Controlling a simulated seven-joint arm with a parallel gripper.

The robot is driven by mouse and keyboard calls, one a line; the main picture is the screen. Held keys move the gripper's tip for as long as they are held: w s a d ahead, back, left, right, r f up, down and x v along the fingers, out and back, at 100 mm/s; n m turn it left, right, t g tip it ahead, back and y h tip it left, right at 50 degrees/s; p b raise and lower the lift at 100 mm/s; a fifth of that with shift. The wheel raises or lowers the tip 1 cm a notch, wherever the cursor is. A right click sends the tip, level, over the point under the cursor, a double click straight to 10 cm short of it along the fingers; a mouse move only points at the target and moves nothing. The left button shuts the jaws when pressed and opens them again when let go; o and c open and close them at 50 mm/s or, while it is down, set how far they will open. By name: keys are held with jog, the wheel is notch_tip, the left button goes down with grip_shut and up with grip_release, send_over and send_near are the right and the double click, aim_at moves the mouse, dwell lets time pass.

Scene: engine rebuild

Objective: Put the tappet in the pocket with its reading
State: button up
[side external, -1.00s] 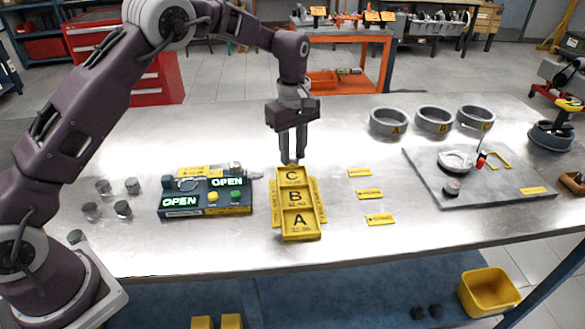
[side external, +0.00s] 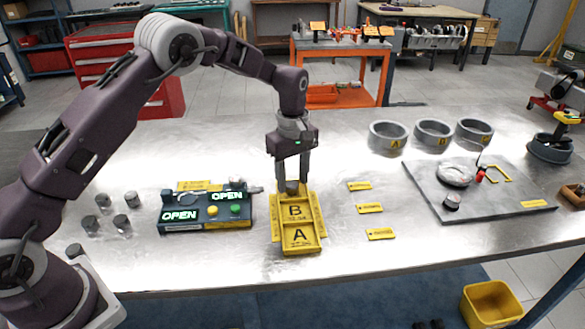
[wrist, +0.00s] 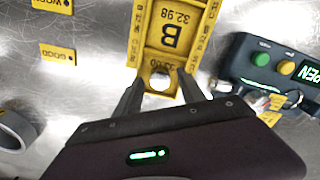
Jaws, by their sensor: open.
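The yellow tray (side external: 321,246) has pockets in a row marked A, B and C. A small metal tappet (side external: 292,187) stands in the C pocket at the far end, its round top also visible in the wrist view (wrist: 160,81). My gripper (side external: 291,190) is down at that pocket, with its two fingers apart on either side of the tappet. A gap shows between tappet and fingers in the wrist view. The C marking is hidden, while the B pocket (wrist: 172,32) with reading 32.98 shows empty. The A pocket (side external: 298,235) is empty too.
A gauge box (side external: 205,212) with two OPEN displays and yellow and green buttons stands left of the tray. Several metal cylinders (side external: 120,222) stand farther left. Yellow tags (side external: 370,209) lie to the right. Three grey rings (side external: 433,132) and a grey plate (side external: 500,205) are beyond.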

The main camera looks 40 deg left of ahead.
aim_at(292, 184)
notch_tip(292, 184, up, 12)
jog(key=s+a+r+m+t, duration=0.1)
jog(key=s+r+m+t, duration=0.35)
jog(key=s+r, duration=0.95)
jog(key=s+f+m, duration=0.2)
jog(key=s+m, duration=0.3)
jog(key=s, duration=0.6)
jog(key=s+f+m+t, duration=0.1)
jog(key=s+f+m, duration=0.2)
jog(key=s, duration=0.7)
jog(key=shift+s+a+f+m, duration=0.2)
jog(key=shift+s+f+m, duration=0.15)
jog(key=shift+m, duration=0.6)
